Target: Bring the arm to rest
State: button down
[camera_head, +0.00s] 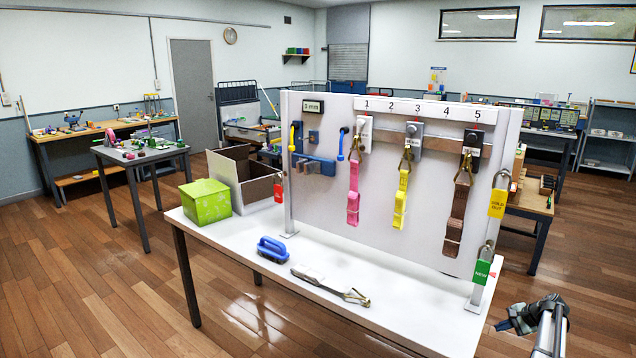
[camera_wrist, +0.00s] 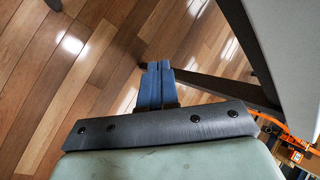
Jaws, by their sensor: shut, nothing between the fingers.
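My gripper (camera_wrist: 160,68) shows in the wrist view with its two blue fingers together, shut and empty, over the wooden floor beside a table edge. In the head view the end of my arm (camera_head: 530,315) is at the lower right, off the right end of the white table (camera_head: 330,292) and apart from the board. The fingertips are too small there to make out clearly.
A white strap board (camera_head: 330,130) stands on the table, with pink (camera_head: 353,195), yellow (camera_head: 402,195) and brown (camera_head: 457,215) straps hanging.

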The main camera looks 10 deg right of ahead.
jog(key=s+a+f+n+g, duration=0.1)
jog(key=s+a+f+g, duration=0.2)
jog(key=s+a+f, duration=1)
jog(key=s+a+f+n+g, duration=0.1)
jog(key=s+a+f+g, duration=0.2)
jog(key=s+a+f, duration=1)
jog(key=s+a+n+g+h, duration=0.2)
jog(key=s+a+n, duration=0.5)
jog(key=a, duration=0.9)
jog(key=s+a+n+g+h, duration=0.2)
jog(key=s+a+n+g, duration=0.3)
jog(key=s+a, duration=0.9)
jog(key=shift+a+f+n, duration=0.3)
jog(key=shift+a+n, duration=0.9)
jog(key=shift+a, duration=0.15)
